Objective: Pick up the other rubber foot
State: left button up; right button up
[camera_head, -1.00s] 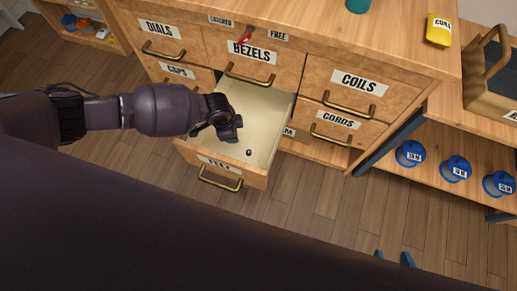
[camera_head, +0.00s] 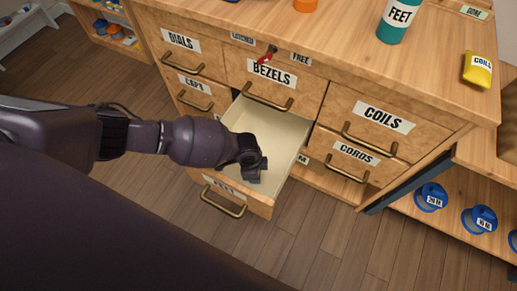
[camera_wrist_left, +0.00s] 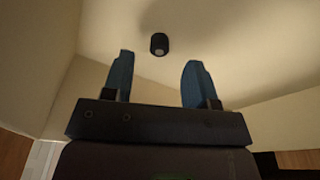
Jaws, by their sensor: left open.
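The rubber foot (camera_wrist_left: 159,44) is a small black cylinder on the pale floor of the open drawer (camera_head: 279,127). In the left wrist view it lies just beyond the tips of my left gripper, about midway between the two blue fingers. My left gripper (camera_wrist_left: 158,78) is open and empty, with a gap between it and the foot. In the head view my left gripper (camera_head: 258,172) is down inside the drawer, near its front, and the foot cannot be seen there. My right gripper is not in view.
The drawer's walls stand close around my left gripper. A teal canister labelled FEET (camera_head: 398,18) and a yellow COILS packet (camera_head: 477,70) stand on the cabinet top. A red key-like piece (camera_head: 266,55) sticks out above the BEZELS drawer (camera_head: 275,85). Blue spools (camera_head: 431,197) sit on the right shelf.

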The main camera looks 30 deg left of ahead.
pick_arm(q)
notch_tip(320, 180, down, 4)
jog(key=shift+d+r+b, duration=0.1)
jog(key=shift+d+b, duration=0.05)
jog(key=shift+b, duration=0.4)
jog(key=shift+r, duration=0.2)
grip_shut()
